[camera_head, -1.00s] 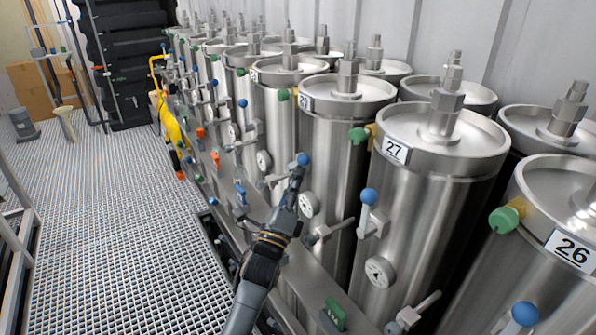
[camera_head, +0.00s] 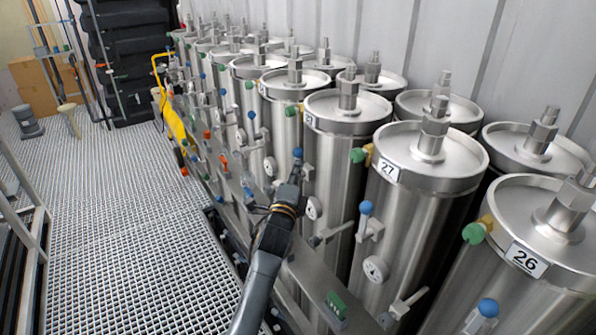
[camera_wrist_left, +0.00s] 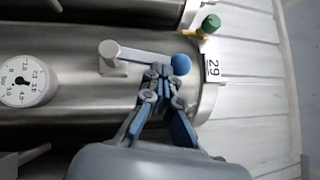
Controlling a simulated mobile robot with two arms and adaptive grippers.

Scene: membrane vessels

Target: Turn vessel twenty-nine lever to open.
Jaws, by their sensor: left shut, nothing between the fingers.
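Vessel twenty-nine (camera_head: 329,165) is a steel cylinder, third from the right in the front row of the head view; its label (camera_wrist_left: 213,68) reads 29 in the left wrist view. Its grey lever (camera_wrist_left: 135,55) has a blue ball knob (camera_wrist_left: 181,65) and points along the vessel toward its labelled end. In the head view the knob (camera_head: 298,152) shows just above my left gripper (camera_head: 295,178). In the left wrist view the gripper (camera_wrist_left: 160,75) is shut and empty, its fingertips against or very close to the lever beside the knob; contact is unclear. My right gripper is out of view.
A pressure gauge (camera_wrist_left: 22,82) sits on the same vessel. Vessel 27 (camera_head: 407,230) and vessel 26 (camera_head: 500,265) stand to the right, with their own blue-knobbed levers. A low rail (camera_head: 310,275) runs before the row.

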